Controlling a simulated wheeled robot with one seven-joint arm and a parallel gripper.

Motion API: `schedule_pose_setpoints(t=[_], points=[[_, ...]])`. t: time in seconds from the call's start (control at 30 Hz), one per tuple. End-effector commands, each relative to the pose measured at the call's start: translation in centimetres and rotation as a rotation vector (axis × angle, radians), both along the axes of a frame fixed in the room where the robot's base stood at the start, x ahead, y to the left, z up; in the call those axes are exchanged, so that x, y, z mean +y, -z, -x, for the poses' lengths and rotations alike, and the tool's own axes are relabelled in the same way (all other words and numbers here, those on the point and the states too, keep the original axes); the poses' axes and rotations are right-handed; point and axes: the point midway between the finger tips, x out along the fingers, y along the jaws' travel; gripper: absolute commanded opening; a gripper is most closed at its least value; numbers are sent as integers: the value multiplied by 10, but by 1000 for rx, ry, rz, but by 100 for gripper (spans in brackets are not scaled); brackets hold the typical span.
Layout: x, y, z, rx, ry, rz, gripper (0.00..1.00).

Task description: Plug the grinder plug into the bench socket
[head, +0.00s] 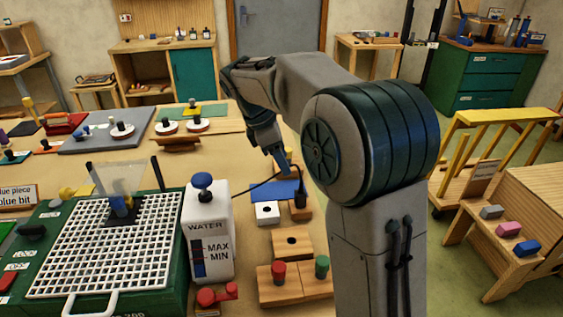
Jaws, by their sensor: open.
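The grinder (120,245) stands at the front left, with a white grid top and a green body. A dark cable (250,186) runs from behind the water tank toward a dark upright piece on a small wooden block, which looks like the grinder plug (300,190). A white block with a dark hole (267,210), which looks like the bench socket, sits left of it. My gripper (277,168) is open and points down just above and left of the dark piece. Its fingertips are small here, and I cannot tell whether they touch the cable.
A white water tank (207,245) stands left of the socket. A blue mat (278,190) lies behind it. Wooden blocks with a red knob (279,272) and a green knob (322,266) are in front. The bench behind my gripper has bare room.

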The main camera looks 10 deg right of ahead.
Motion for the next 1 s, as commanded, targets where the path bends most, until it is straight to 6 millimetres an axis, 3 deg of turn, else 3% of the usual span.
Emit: schedule_pose_setpoints(t=[0.27,0.7,1.0], points=[[-8,24,-3,16,-20,8,53],[-41,101,-3,14,-18,8,53],[-51,127,-3,11,-18,6,53]])
